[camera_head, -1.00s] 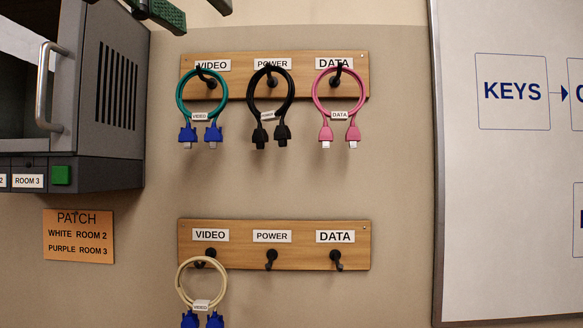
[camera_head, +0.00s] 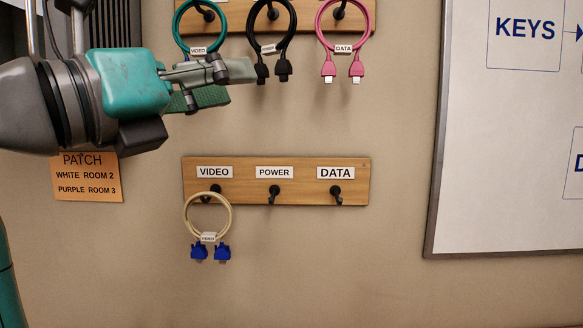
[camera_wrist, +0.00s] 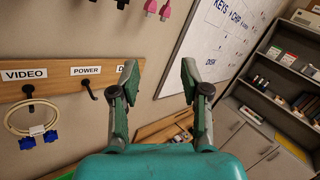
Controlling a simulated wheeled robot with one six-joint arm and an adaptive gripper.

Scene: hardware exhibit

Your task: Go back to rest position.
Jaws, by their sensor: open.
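My gripper (camera_head: 222,85) is at the upper left of the head view, in front of the wall between the two hook boards. It points right. In the wrist view my gripper (camera_wrist: 158,82) has its fingers wide apart with nothing between them. A cream cable coil (camera_head: 207,214) with blue plugs hangs on the VIDEO hook of the lower board (camera_head: 310,198); it also shows in the wrist view (camera_wrist: 22,122). The POWER hook (camera_head: 273,194) and DATA hook (camera_head: 336,194) of that board are bare.
Teal (camera_head: 180,38), black (camera_head: 290,38) and pink (camera_head: 369,38) cables hang on the upper board. An orange PATCH sign (camera_head: 90,182) is partly behind my arm. A whiteboard (camera_head: 500,190) is at right. In the wrist view, shelves (camera_wrist: 275,95) stand at far right.

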